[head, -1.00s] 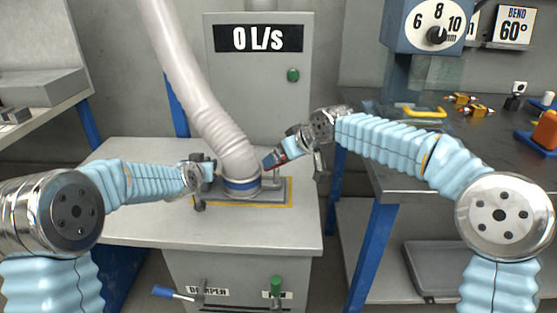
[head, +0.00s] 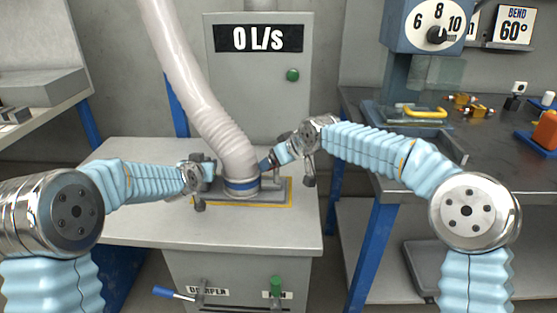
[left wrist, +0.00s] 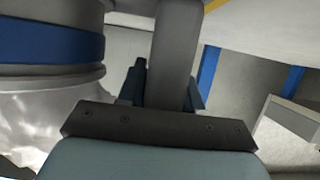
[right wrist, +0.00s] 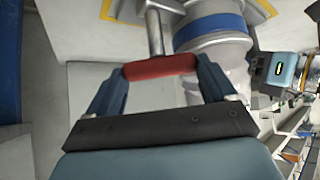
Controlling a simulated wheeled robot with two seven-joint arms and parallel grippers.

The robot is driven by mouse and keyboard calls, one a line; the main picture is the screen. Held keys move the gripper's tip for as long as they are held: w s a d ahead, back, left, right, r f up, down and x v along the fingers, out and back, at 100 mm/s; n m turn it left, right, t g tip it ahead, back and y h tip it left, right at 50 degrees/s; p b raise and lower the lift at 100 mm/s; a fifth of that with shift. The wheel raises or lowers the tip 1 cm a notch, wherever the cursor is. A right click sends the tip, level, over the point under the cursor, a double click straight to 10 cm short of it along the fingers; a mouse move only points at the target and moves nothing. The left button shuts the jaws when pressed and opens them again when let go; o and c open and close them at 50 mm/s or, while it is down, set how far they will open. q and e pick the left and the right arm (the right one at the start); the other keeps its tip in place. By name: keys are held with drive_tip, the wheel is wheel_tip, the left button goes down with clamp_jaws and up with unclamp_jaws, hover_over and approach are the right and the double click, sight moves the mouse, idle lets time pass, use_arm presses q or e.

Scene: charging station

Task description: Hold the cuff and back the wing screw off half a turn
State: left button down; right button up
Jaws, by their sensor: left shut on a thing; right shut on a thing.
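The cuff with a blue band (head: 241,184) sits at the foot of the pale hose on the bench; its band also shows in the left wrist view (left wrist: 45,40) and right wrist view (right wrist: 210,30). My left gripper (head: 213,169) is at the cuff's left side, shut on a grey bar (left wrist: 175,45) that seems to belong to the cuff. My right gripper (head: 266,163) is at the cuff's right side. The screw is hidden in the head view.
The pale hose (head: 195,90) rises from the cuff up to the left. A grey cabinet (head: 262,75) stands behind, reading 0 L/s. A blue-handled lever (head: 172,293) and a green handle (head: 276,287) are on the bench front. The bench's front top is clear.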

drive_tip(key=n+g+y, duration=0.1)
drive_tip(key=n, duration=0.1)
drive_tip(key=n+g+y, duration=0.1)
drive_tip(key=n+g, duration=0.1)
drive_tip(key=n, duration=0.1)
drive_tip(key=n+g+y, duration=0.1)
drive_tip(key=n, duration=0.1)
drive_tip(key=shift+w+d+g, duration=0.2)
drive_tip(key=shift+w+g, duration=0.1)
drive_tip(key=shift+w, duration=0.1)
drive_tip(key=shift+n+g, duration=0.3)
drive_tip(key=shift+n, duration=0.2)
drive_tip(key=o, duration=0.9)
drive_tip(key=shift+c, duration=0.2)
drive_tip(key=v, duration=1.2)
drive_tip(key=shift+s+d, duration=0.1)
